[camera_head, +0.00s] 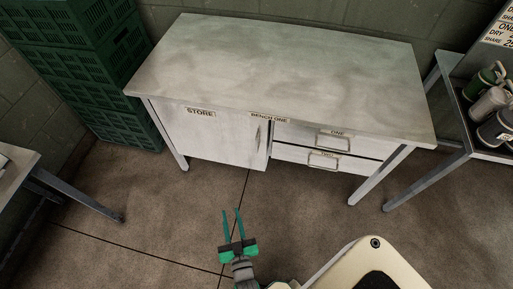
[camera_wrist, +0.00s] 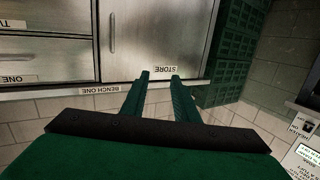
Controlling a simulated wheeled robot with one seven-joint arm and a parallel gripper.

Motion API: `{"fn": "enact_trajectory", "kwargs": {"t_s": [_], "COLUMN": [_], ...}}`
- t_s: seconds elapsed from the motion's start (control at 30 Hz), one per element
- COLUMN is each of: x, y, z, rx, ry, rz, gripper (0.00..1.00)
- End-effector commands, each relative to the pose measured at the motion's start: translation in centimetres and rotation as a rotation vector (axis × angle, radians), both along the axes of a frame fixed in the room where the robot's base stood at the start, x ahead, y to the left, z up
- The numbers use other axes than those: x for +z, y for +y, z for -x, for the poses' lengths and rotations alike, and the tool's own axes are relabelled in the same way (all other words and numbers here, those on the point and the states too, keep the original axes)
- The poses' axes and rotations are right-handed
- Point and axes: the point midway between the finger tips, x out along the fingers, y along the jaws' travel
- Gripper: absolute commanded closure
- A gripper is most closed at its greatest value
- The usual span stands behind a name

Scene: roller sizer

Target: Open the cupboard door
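The cupboard door (camera_head: 212,138) is a pale grey panel at the left front of the bench, under a STORE label (camera_head: 200,112). It looks closed. Its upright bar handle (camera_head: 258,138) is near the door's right edge. In the wrist view the picture is upside down; the door (camera_wrist: 155,35) is at the top and the handle (camera_wrist: 111,33) is left of my fingers. My gripper (camera_head: 231,211) is open and empty, in front of the bench and apart from the door. Its two green fingers (camera_wrist: 161,77) point towards the bench with a gap between them.
Two drawers (camera_head: 335,150) with bar handles are right of the door, under the worktop (camera_head: 285,70). Green crates (camera_head: 85,65) are stacked at the left. A side table (camera_head: 15,165) is at far left, and a rack with canisters (camera_head: 490,105) at right. The floor ahead is clear.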

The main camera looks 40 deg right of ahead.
Motion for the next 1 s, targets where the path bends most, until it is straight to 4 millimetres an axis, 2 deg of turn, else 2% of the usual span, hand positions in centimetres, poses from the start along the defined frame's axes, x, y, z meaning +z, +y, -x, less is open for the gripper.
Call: {"fn": "enact_trajectory", "kwargs": {"t_s": [0.03, 0.2, 0.4, 0.5, 0.6, 0.77, 1.0], "x": [-0.8, -2.9, -4.0, -4.1, -4.2, -4.2, -4.1], "y": [-1.9, -8.2, -15.6, -18.1, -19.5, -20.5, -22.7], "z": [-1.8, -6.6, -10.3, -11.3, -11.8, -12.5, -15.2], "rx": [-0.033, -0.127, -0.221, -0.250, -0.266, -0.273, -0.273], "ry": [-0.013, -0.040, -0.059, -0.062, -0.064, -0.065, -0.066], "rz": [0.007, 0.031, 0.060, 0.069, 0.076, 0.079, 0.079], "gripper": [0.72, 0.72, 0.72, 0.72, 0.72, 0.72, 0.72]}}
